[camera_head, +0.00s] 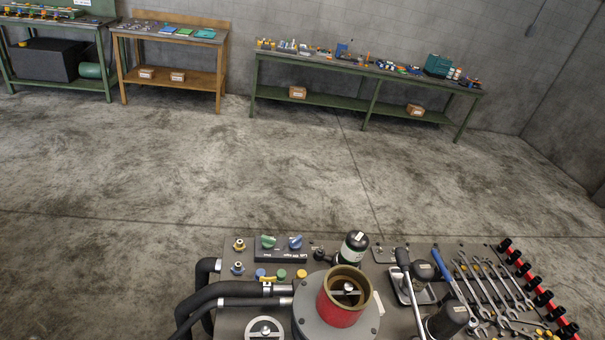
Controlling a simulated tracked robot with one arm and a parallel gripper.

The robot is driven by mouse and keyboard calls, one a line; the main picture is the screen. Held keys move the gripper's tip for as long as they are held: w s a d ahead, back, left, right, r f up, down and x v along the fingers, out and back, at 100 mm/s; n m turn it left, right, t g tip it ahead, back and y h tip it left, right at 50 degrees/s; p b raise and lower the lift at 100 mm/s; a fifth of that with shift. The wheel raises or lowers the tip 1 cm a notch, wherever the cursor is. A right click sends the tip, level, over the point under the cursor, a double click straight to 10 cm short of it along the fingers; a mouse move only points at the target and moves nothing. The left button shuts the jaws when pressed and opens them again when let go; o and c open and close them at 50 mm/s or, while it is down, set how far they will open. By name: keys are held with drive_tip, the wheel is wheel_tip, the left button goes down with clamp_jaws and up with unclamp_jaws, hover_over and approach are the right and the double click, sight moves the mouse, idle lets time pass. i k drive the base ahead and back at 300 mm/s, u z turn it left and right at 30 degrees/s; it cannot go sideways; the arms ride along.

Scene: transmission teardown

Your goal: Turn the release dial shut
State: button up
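A black control box (281,254) sits on the far left part of the grey workbench top (378,265). It carries a green dial (267,241) on the left and a blue dial (296,242) on the right. The small lettering on the box front is too small to read, so I cannot tell which of the two is the release dial, or its setting. My gripper is not in view.
Near the box stand a black canister (355,246), a red cylinder with a brass rim (342,298), black hoses (225,293), a lever (410,285) and several wrenches (490,285). Open concrete floor (200,170) lies beyond, with benches (365,80) along the wall.

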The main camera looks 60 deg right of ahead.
sight(267, 242)
drive_tip(key=z, duration=0.4)
drive_tip(key=i, duration=1)
drive_tip(key=z, duration=0.35)
